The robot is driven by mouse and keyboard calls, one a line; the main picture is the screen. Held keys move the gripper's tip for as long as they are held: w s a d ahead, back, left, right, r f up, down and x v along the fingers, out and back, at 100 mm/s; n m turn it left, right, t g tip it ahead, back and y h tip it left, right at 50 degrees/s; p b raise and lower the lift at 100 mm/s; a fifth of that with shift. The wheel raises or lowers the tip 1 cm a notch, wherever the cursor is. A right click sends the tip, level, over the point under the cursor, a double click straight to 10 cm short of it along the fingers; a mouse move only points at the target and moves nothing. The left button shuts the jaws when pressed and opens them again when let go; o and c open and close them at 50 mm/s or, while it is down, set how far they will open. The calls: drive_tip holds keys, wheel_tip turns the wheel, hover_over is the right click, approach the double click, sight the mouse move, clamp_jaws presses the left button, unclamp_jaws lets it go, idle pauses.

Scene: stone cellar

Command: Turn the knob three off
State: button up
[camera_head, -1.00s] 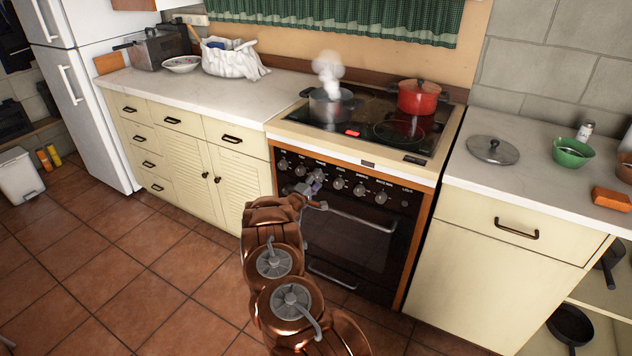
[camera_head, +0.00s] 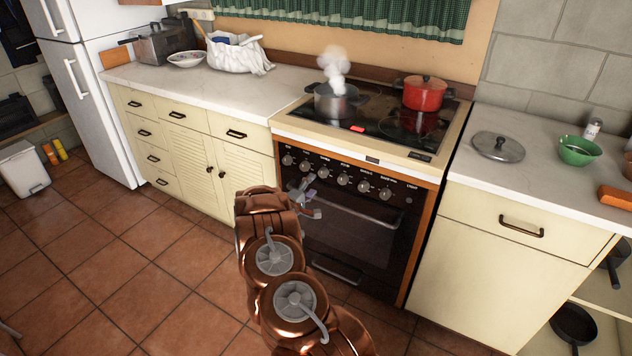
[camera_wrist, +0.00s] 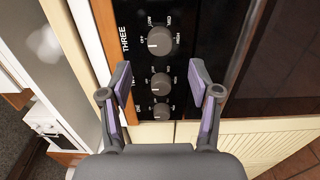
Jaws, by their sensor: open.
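The stove's control panel (camera_head: 333,174) carries a row of round grey knobs. In the wrist view the panel is turned sideways. The knob labelled THREE (camera_wrist: 159,40) is the top one there, with a pale mark on its left side. Two more knobs, the middle one (camera_wrist: 160,81) and the lower one (camera_wrist: 161,110), sit below it. My gripper (camera_wrist: 161,72) is open and empty, its fingertips either side of the middle knob in the picture, below knob three. In the head view my gripper (camera_head: 309,190) is in front of the panel's left part, partly hidden by my arm.
A steaming pot (camera_head: 335,102) and a red lidded pot (camera_head: 424,92) stand on the black cooktop (camera_head: 385,118). A red light glows at its front. The oven door (camera_head: 350,235) with its handle lies below the knobs. Counters flank the stove.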

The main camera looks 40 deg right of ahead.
drive_tip(key=v, duration=0.5)
idle(0.5)
